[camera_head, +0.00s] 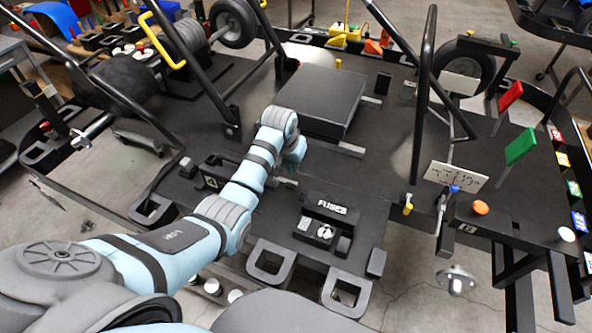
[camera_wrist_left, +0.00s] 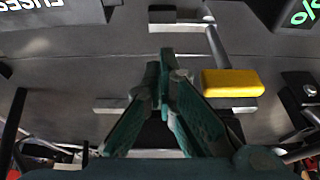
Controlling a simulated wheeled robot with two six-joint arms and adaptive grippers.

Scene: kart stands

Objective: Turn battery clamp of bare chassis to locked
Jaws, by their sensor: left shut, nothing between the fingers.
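My left gripper (camera_head: 292,168) reaches in over the bare chassis (camera_head: 350,190), between the big black box (camera_head: 322,98) and the fuse box (camera_head: 322,222). In the left wrist view its dark green fingers (camera_wrist_left: 164,65) are together with nothing between them. A yellow block (camera_wrist_left: 232,83), which looks like the battery clamp's handle, is just right of the fingers, with a visible gap at the tips. A grey metal rod (camera_wrist_left: 217,45) runs up from it. In the head view this block is hidden behind my left arm. I cannot tell the clamp's locked position. My right gripper is not in view.
Black frame tubes (camera_head: 424,95) rise on the right and left of the chassis. Red and green flags (camera_head: 521,146) and a white card (camera_head: 456,175) stand at the right. Dark bracket handles (camera_head: 347,290) line the near edge. The black deck around the gripper is mostly flat.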

